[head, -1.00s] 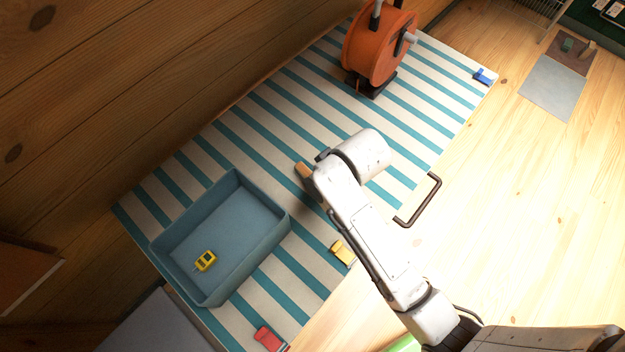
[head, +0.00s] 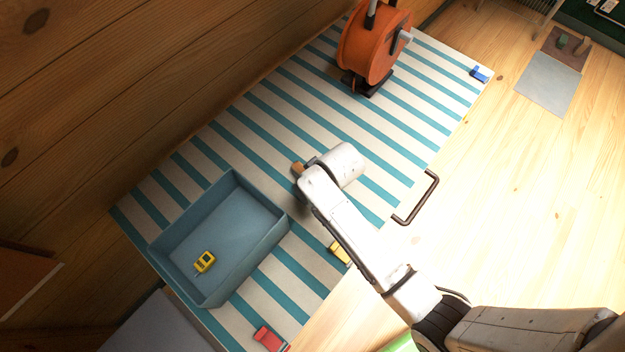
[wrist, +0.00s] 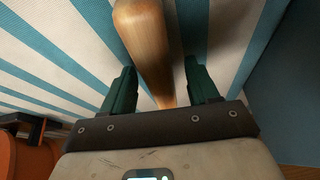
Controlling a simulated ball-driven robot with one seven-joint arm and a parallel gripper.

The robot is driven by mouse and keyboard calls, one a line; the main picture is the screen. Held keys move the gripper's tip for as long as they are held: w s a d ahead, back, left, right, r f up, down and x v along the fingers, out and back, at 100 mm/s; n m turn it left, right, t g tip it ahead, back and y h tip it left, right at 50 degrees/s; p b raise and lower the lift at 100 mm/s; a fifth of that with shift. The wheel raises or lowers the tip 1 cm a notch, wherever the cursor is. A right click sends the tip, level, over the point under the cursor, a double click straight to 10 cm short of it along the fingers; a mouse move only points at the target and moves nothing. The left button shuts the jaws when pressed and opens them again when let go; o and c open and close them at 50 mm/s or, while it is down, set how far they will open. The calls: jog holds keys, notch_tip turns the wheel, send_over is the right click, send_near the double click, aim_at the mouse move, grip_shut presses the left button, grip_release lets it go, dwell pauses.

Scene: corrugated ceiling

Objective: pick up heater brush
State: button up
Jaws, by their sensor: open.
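A light-brown wooden piece, which looks like the brush's handle (wrist: 145,40), lies between the two dark green fingers of my gripper (wrist: 158,75) in the wrist view. The fingers are open, one on each side, and I cannot tell whether they touch it. In the head view only a small brown end of the brush (head: 298,168) shows on the striped cloth, beside my arm. My arm hides the rest of it and my gripper there. No bristles can be made out.
A blue-grey open box (head: 165,260) with a yellow device (head: 204,262) inside stands to the left. An orange drum (head: 368,50) stands at the back. A yellow clip (head: 340,253), a red clip (head: 268,338) and a blue clip (head: 480,74) sit along the table's edge.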

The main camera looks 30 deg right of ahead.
jog(key=shift+c, duration=0.4)
jog(key=c, duration=1)
jog(key=shift+r, duration=0.15)
